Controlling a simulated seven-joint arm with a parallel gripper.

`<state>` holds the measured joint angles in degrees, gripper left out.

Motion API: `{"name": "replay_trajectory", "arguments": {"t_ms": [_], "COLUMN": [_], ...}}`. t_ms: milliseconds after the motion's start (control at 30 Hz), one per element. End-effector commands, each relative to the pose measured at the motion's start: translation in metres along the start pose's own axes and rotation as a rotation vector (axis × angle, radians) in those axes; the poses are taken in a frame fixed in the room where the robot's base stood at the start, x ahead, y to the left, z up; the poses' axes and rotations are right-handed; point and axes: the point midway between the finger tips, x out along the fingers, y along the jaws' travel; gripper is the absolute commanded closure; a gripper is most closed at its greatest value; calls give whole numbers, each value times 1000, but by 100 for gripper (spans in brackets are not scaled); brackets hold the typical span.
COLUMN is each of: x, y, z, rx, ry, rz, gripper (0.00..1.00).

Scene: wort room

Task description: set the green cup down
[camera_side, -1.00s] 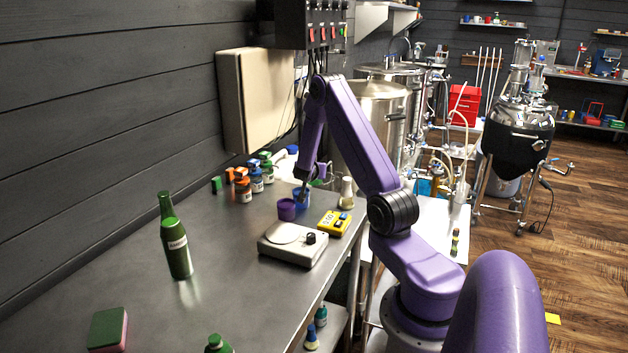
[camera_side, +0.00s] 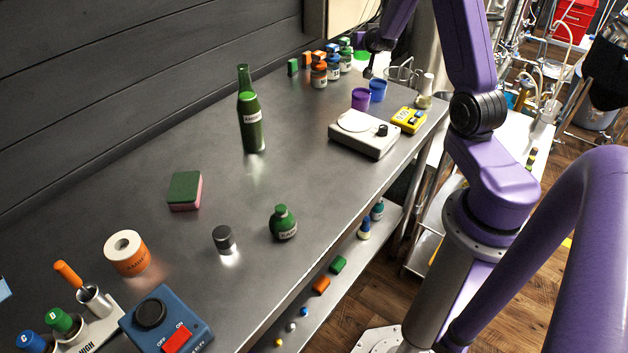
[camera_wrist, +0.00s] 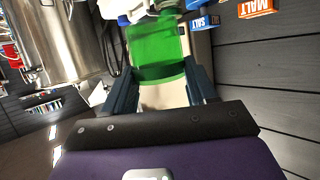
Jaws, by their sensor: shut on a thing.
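In the wrist view a bright green cup (camera_wrist: 158,50) sits between the two fingers of my gripper (camera_wrist: 160,85), which is shut on it. Its wide mouth faces away from the palm in the picture. In the side view my gripper (camera_side: 371,68) is small, near the far end of the metal bench, just above and behind the blue cup (camera_side: 378,89). A bright green patch (camera_side: 362,55) shows beside it and may be the green cup. I cannot tell how high the cup is above the bench.
A purple cup (camera_side: 361,99), a scale (camera_side: 364,134), a yellow meter (camera_side: 409,120) and a flask (camera_side: 425,90) stand near the gripper. Labelled jars (camera_side: 319,74) line the wall side. A green bottle (camera_side: 252,125) stands mid-bench; the bench around it is mostly clear.

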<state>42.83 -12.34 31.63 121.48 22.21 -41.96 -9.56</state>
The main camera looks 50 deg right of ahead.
Motion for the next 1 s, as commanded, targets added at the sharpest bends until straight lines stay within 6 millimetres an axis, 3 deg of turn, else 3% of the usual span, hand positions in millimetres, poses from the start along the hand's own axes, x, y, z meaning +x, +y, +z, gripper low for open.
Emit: {"name": "replay_trajectory", "arguments": {"t_ms": [267, 567, 767, 1000], "x": [-27, -81, -139, -233], "y": [-76, -154, -199, -230], "z": [12, 42, 75, 125], "rx": [-134, -289, -409, -572], "ry": [-7, -15, -22, -31], "rz": [-324, -699, -992, -1388], "gripper": [74, 74, 74, 74]}}
